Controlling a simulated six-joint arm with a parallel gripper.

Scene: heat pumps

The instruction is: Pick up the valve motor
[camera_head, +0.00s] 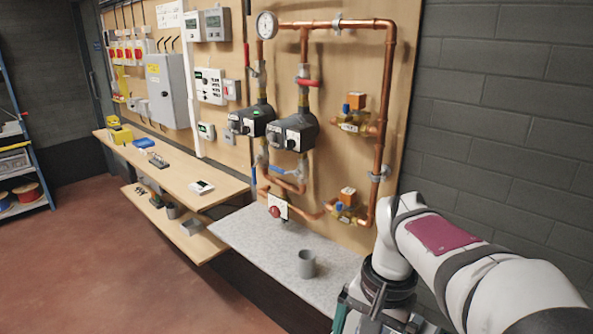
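My gripper (378,320) is at the bottom edge, right of the cylinder and below the lower valve, apart from both. Its fingertips are cut off, so its opening and any content are hidden.
Copper pipes (390,80) run up the wooden board, with two dark pumps (295,132), a gauge (266,25) and a red knob (275,211). A wooden shelf (180,175) with small items is at left. The worktop around the cylinder is mostly clear.

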